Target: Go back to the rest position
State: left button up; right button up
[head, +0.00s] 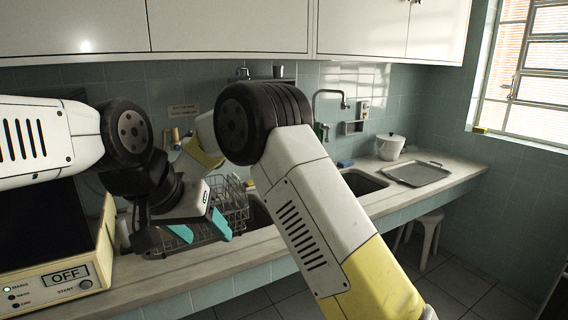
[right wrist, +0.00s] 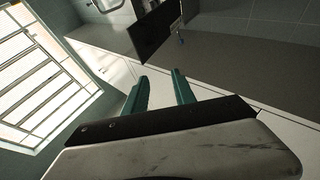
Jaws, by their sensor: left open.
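My left gripper (head: 200,228) is in the head view at the left. Its teal fingers are apart and hold nothing. It hangs in front of the counter, overlapping the wire dish rack in the picture. My right arm rises from the bottom and bends at a black joint in the middle of the head view; its gripper is hidden there. In the right wrist view my right gripper (right wrist: 160,88) shows two teal fingers apart, with nothing between them.
A microwave-like box (head: 60,278) with an OFF display stands at the left. A wire dish rack (head: 236,194), a sink (head: 362,183), a white pot (head: 390,147) and a grey tray (head: 414,173) line the counter (head: 455,178). A white stool (head: 430,222) stands below. Cabinets (head: 230,25) hang above.

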jog(key=w+d+r+n+g+y, duration=0.1)
jog(key=d+r+n+g+y, duration=0.15)
jog(key=d+r+y, duration=0.45)
jog(key=s+d+n+g+y, duration=0.2)
jog(key=s+d+g+y, duration=0.1)
jog(key=s+d, duration=0.4)
jog(key=s+d+f+g, duration=0.3)
jog(key=s+d+f, duration=0.2)
jog(key=s, duration=0.6)
jog(key=s+d+f+g+h, duration=0.1)
jog(key=s+d+f+g, duration=0.2)
jog(key=s+d+f, duration=0.3)
jog(key=s+d+f+g+h, duration=0.1)
jog(key=s+d+f+g, duration=0.3)
jog(key=s, duration=1.2)
jog(key=d+f, duration=0.2)
jog(key=d, duration=0.2)
jog(key=shift+d+m, duration=0.2)
jog(key=shift+m, duration=0.15)
